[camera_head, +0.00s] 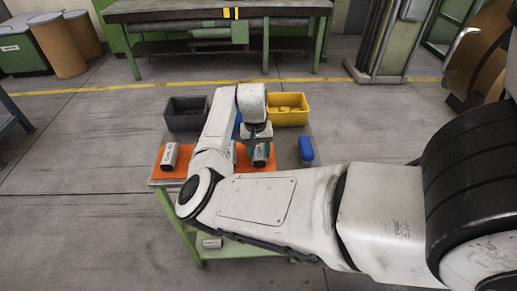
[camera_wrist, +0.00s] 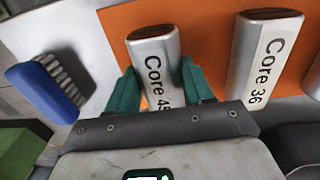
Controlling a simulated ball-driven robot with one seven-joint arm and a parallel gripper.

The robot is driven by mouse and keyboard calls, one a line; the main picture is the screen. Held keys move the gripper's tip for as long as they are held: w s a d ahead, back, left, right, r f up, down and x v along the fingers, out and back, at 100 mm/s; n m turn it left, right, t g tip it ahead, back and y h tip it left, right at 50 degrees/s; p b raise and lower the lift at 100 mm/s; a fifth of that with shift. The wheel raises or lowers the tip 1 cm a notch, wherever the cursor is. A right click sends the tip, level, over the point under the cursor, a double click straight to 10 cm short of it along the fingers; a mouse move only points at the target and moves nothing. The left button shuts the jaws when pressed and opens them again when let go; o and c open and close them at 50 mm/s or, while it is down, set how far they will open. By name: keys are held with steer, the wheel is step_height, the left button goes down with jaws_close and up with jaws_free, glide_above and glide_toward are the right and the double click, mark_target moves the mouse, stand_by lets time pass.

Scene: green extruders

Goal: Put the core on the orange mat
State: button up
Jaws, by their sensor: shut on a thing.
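My gripper (camera_wrist: 158,68) is shut on a silver core labelled Core 45 (camera_wrist: 152,50), with green fingers on both sides of it. The same core shows under my gripper (camera_head: 258,137) in the head view (camera_head: 261,157). It is at the orange mat (camera_wrist: 204,22), near the mat's end on the brush side; I cannot tell whether it touches the mat. A second core, Core 36 (camera_wrist: 263,50), stands beside it on the mat. Another core (camera_head: 170,156) is at the left of the mat (camera_head: 182,171) in the head view. My arm hides the mat's middle.
A blue brush (camera_head: 306,149) lies right of the mat; it also shows in the wrist view (camera_wrist: 45,88). A grey bin (camera_head: 186,122) and a yellow bin (camera_head: 287,120) stand at the back. A silver cylinder (camera_head: 212,243) lies on the green lower shelf (camera_head: 240,252).

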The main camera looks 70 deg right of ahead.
steer(key=shift+f, duration=0.1)
steer(key=o, duration=1.3)
steer(key=shift+o, duration=0.2)
